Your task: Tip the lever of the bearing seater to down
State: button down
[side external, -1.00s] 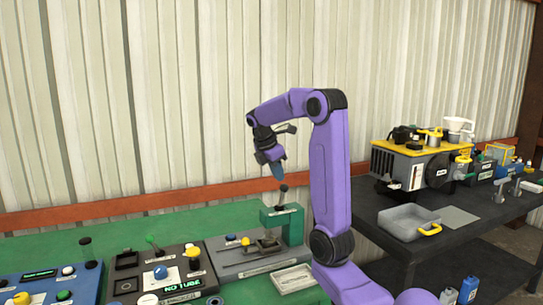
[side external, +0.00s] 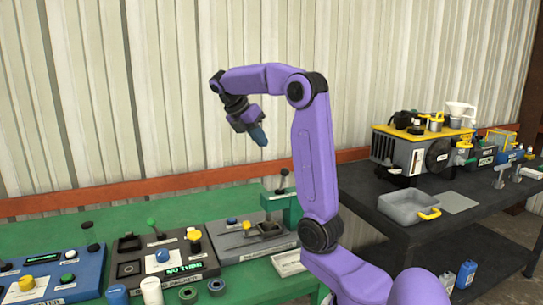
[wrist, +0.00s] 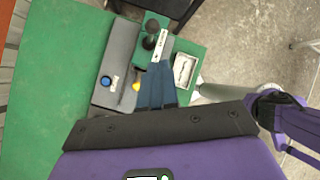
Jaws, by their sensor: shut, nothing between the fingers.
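The bearing seater has a grey base (side external: 228,243) with a blue button and a yellow knob, and a green press frame (side external: 288,203) at its right end. Its lever, a short stem with a black knob (side external: 284,172), stands roughly upright above the green frame. In the wrist view the black lever knob (wrist: 152,27) is seen from above on the green block, beyond the fingertips. My gripper (side external: 261,138) is shut and empty, pointing down, above and a little left of the lever knob, apart from it. Its blue fingers (wrist: 157,83) partly cover the seater in the wrist view.
Control panels with buttons (side external: 165,257) stand left of the seater on the green bench. A dark table (side external: 420,220) at right carries a grey tray and machines. Free green bench lies behind the panels.

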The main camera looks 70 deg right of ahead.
jog(key=w+a+f+n+g+h, duration=0.3)
jog(key=w+a+f+n+h, duration=0.15)
jog(key=n, duration=0.65)
jog(key=n+h, duration=0.1)
jog(key=n, duration=0.1)
send_near(283, 179)
jog(key=s+d, duration=0.2)
jog(key=d, duration=0.3)
jog(key=shift+s+f, duration=0.1)
jog(key=shift+s, duration=0.3)
